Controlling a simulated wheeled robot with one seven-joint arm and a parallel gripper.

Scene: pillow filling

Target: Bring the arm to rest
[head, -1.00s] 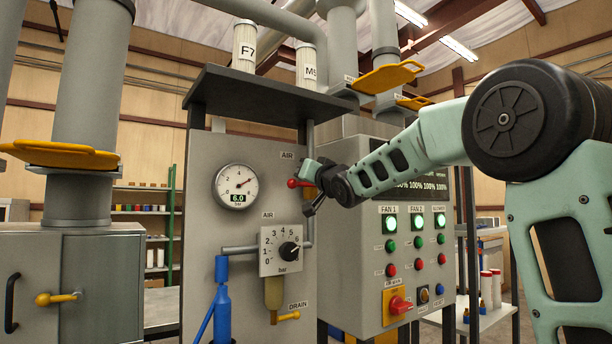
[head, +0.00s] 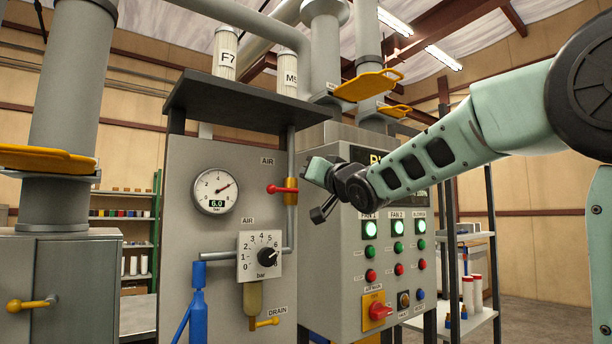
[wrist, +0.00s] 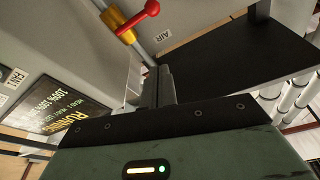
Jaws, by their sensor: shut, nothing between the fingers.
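My arm reaches in from the right in the head view, with its elbow high at the right edge. My gripper (head: 313,170) hangs in front of the upper part of the control panel, just right of the red-handled air valve (head: 283,189). Its fingers are hard to make out there. In the wrist view my gripper (wrist: 157,86) shows two dark fingers together with nothing between them. The red valve handle (wrist: 138,17) lies beyond the fingertips there, with a visible gap.
The grey control cabinet (head: 345,290) with lit green buttons stands below my forearm. A black shelf (head: 240,98) carries the F7 and M5 filters. A pressure gauge (head: 216,189) and regulator (head: 260,257) are left of the valve. Open floor shows at right.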

